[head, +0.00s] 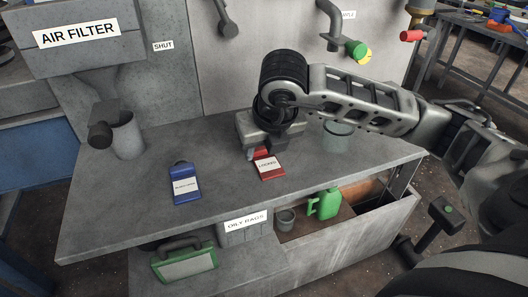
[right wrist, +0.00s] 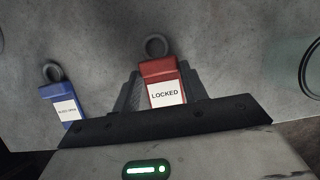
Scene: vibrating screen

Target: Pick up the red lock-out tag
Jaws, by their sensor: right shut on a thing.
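The red lock-out tag (head: 268,166) with a white "LOCKED" label lies at the middle of the grey bench top. In the right wrist view the tag (right wrist: 160,82) sits between the two dark fingers, its grey ring pointing away from the gripper. My right gripper (head: 262,152) reaches down over the bench and is shut on the red tag; its fingers are mostly hidden in the head view. The tag appears at bench level; I cannot tell whether it touches the surface. My left gripper is not in view.
A blue tag (head: 185,185) lies to the left on the bench (head: 110,222). A grey cup (head: 127,136) stands at the back left, another container (head: 338,135) right of the gripper. Below are a green can (head: 323,205) and a green-grey box (head: 185,262). Valve handles hang on the wall above.

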